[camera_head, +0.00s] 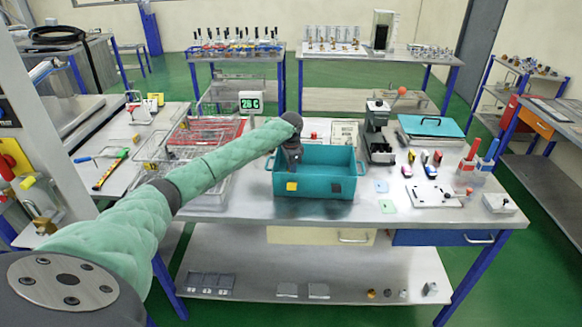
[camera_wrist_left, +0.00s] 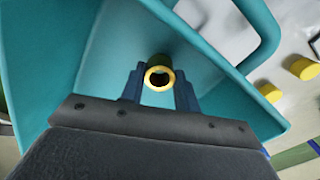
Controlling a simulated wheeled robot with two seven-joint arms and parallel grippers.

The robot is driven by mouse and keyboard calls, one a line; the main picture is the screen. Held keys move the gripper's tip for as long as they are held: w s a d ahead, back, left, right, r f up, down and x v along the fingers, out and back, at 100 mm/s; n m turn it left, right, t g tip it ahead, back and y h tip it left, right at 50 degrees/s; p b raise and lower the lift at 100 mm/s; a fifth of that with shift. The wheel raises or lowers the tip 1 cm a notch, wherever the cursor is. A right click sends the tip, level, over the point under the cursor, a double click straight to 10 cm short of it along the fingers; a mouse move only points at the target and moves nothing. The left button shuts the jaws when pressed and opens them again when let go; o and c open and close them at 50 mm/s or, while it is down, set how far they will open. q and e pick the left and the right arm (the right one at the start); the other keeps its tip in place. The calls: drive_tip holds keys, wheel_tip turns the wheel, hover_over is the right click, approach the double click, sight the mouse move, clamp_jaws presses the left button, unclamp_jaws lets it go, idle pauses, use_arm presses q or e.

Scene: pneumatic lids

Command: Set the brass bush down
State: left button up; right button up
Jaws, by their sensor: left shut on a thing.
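The brass bush (camera_wrist_left: 150,74) is a short yellow ring with a dark hole, seen end-on in the left wrist view. My left gripper (camera_wrist_left: 160,90) is shut on it, with one blue-grey finger on each side. In the head view my left gripper (camera_head: 293,160) points down over the left part of a teal crate (camera_head: 335,188). The bush cannot be made out there. In the left wrist view the crate's walls (camera_wrist_left: 65,45) surround the bush; its height above the crate floor is hard to tell. My right gripper is in neither view.
A wire rack (camera_head: 185,160) stands left of the crate. A dark press-like device (camera_head: 378,135) stands right of it, near a teal-lidded box (camera_head: 432,126). Small coloured items and a white fixture (camera_head: 433,196) lie on the right of the table. Bare tabletop shows in front.

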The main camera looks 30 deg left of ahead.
use_arm(q)
drive_tip(key=shift+f, duration=0.2)
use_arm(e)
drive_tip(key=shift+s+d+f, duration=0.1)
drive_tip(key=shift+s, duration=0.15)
use_arm(q)
drive_tip(key=o, duration=1)
drive_tip(key=shift+f, duration=0.1)
drive_tip(key=shift+o, duration=0.2)
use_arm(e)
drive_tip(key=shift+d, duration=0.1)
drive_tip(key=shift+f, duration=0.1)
use_arm(q)
drive_tip(key=shift+r+b, duration=0.3)
drive_tip(key=shift+r, duration=0.2)
wheel_tip(320, 180, up, 2)
drive_tip(key=shift+r+b, duration=0.25)
drive_tip(key=shift+b, duration=0.25)
wheel_tip(320, 180, up, 9)
drive_tip(key=b, duration=0.2)
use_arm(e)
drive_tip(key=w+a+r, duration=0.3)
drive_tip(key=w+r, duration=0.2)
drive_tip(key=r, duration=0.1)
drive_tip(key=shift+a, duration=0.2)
